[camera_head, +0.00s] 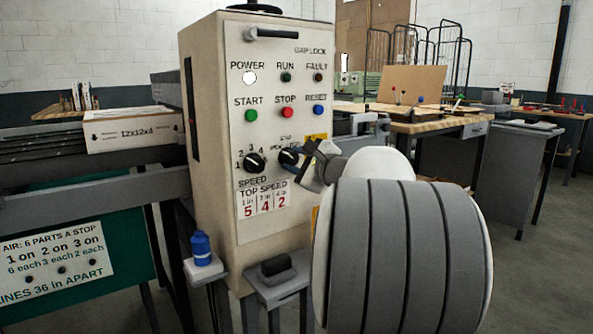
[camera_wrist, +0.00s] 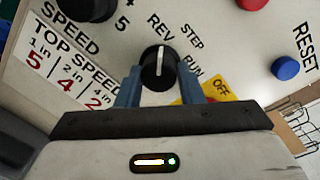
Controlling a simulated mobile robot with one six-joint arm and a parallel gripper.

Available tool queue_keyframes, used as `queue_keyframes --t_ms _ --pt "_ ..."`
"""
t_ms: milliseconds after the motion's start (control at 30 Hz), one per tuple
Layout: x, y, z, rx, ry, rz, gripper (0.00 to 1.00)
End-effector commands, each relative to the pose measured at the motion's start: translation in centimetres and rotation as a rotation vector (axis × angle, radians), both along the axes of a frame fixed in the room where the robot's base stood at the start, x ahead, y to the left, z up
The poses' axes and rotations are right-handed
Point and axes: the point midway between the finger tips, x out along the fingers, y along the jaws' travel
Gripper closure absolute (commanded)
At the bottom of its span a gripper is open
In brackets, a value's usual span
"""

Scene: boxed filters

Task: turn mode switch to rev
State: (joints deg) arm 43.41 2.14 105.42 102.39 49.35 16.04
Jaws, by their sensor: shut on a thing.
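The mode switch (camera_wrist: 159,68) is a round black knob with a white pointer line, on the cream control panel (camera_head: 230,110). REV, STEP and RUN are printed around it. In the wrist view the line points up, about toward the REV label (camera_wrist: 160,27); whether it is exactly on REV I cannot tell. My gripper (camera_wrist: 160,88) has its two blue fingers on either side of the knob and is shut on it. In the head view my gripper (camera_head: 309,160) reaches the mode switch (camera_head: 289,157) from the right and partly hides it and its labels.
The speed knob (camera_head: 255,163) is close left of the switch. Green start (camera_head: 251,115), red stop (camera_head: 285,113) and blue reset (camera_head: 319,110) buttons sit above. A blue bottle (camera_head: 201,248) stands on a small ledge below left. A workbench (camera_head: 470,120) is behind right.

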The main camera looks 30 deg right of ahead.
Motion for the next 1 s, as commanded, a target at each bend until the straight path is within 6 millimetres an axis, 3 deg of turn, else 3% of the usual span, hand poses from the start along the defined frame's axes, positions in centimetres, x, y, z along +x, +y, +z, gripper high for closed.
queue_keyframes --t_ms 567,600,833,1000 --pt "0.05 0.05 0.21 -0.039 -0.004 0.001 0.89" --pt "0.06 0.04 0.20 -0.039 -0.004 0.001 0.64" --pt "0.03 0.02 0.11 -0.038 -0.002 0.001 0.46" --pt "0.02 0.00 0.07 -0.037 -0.002 0.000 0.45"
